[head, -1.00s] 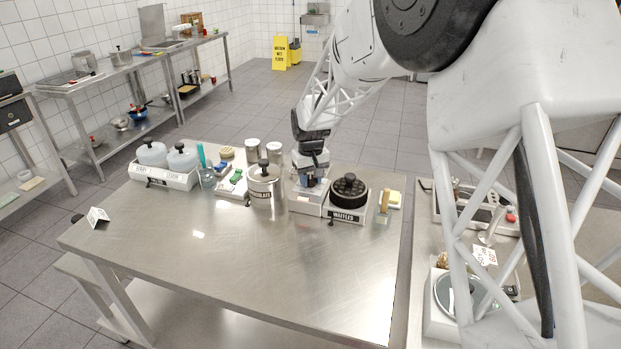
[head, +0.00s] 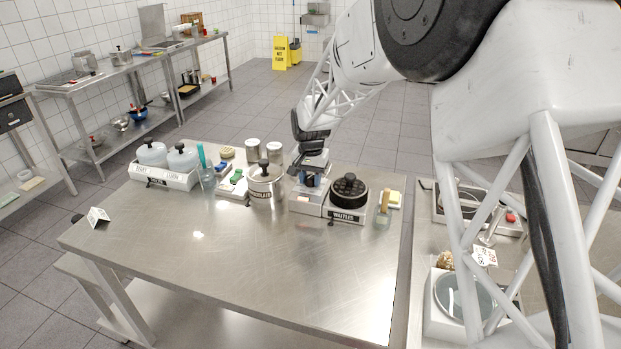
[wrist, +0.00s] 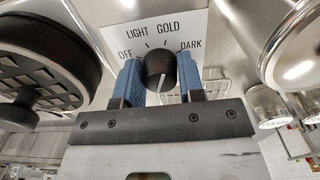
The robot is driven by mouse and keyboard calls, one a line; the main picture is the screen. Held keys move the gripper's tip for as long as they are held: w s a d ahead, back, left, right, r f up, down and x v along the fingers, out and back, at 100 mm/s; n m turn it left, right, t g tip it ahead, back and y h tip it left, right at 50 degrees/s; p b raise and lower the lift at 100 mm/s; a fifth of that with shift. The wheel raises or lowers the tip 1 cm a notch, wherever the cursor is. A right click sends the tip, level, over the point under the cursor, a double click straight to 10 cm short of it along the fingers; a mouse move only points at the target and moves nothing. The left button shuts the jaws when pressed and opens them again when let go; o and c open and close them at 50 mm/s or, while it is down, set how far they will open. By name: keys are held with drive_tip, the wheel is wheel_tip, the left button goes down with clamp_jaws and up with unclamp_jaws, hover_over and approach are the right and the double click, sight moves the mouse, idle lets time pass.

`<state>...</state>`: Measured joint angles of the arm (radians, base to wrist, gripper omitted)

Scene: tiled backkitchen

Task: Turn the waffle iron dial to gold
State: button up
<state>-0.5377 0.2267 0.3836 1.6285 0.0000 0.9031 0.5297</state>
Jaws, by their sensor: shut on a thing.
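The waffle iron is a black round plate on a grey base (head: 345,217) labelled WAFFLES, in the head view. Its ridged black plate shows at left in the wrist view (wrist: 42,75). My gripper (wrist: 160,82) is shut on the dial, with a blue pad on each side. In the head view the gripper (head: 309,186) hides the dial.
A steel canister (head: 265,190) stands close left of my gripper. Two smaller canisters (head: 253,150) stand behind it. A container with a wooden-handled tool (head: 384,210) stands right of the waffle iron. The front of the steel table (head: 240,260) is clear.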

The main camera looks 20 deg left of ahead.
sight(311, 177)
idle(0.3)
drive_tip(key=o, duration=0.9)
drive_tip(key=shift+r, duration=0.1)
drive_tip(key=shift+r, duration=3.8)
